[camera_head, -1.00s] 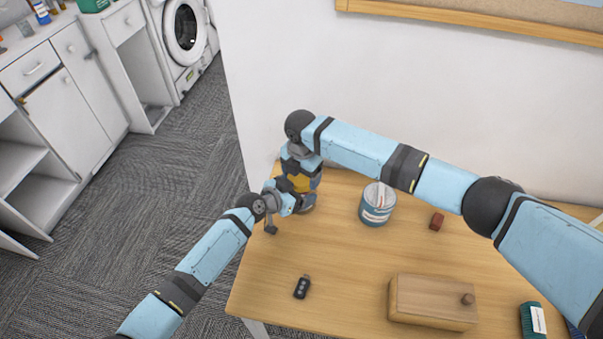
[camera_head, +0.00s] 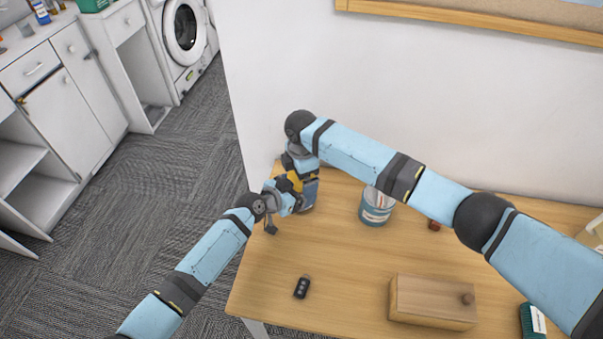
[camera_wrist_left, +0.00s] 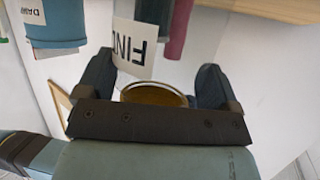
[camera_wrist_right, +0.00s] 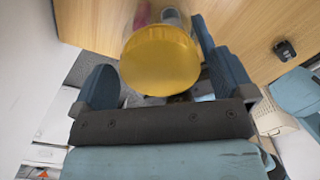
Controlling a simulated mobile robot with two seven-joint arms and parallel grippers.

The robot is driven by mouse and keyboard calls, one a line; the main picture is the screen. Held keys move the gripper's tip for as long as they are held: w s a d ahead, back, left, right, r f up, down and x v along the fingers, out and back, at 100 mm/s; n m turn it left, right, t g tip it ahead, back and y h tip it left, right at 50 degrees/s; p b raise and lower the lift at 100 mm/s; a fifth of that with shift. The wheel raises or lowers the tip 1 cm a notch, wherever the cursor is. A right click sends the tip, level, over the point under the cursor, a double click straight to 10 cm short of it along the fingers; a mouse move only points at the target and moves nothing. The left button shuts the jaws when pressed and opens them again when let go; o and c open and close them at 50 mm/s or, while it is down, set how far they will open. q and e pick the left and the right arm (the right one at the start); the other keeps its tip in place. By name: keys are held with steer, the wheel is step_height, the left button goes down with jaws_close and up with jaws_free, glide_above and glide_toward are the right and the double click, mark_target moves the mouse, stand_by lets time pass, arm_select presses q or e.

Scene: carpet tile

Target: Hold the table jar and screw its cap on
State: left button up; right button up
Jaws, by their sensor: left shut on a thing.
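The yellow cap (camera_wrist_right: 160,58) lies between the fingers of my right gripper (camera_wrist_right: 160,75), seen from its flat top in the right wrist view. The right fingers stand on both sides of the cap and look open, very close to its edge. My left gripper (camera_wrist_left: 155,85) is shut on the table jar, whose round edge (camera_wrist_left: 183,92) shows between the fingers in the left wrist view. In the head view the yellow cap (camera_head: 296,186) is partly covered by my right gripper, with my left gripper (camera_head: 285,197) just below. Most of the jar body is hidden.
A blue-and-white tin (camera_head: 376,208) stands right of the grippers, partly behind my right arm. A small red block (camera_head: 434,225), a wooden box (camera_head: 432,302), a dark fob (camera_head: 301,287) and a green box (camera_head: 532,320) are on the table (camera_head: 340,255). A wall rises behind.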

steer(key=shift+r, duration=2.25)
step_height(320, 180, up, 12)
arm_select(q)
steer(key=o, duration=1.5)
steer(key=v, duration=1.4)
steer(key=shift+b, duration=0.35)
arm_select(e)
steer(key=shift+f, duration=0.3)
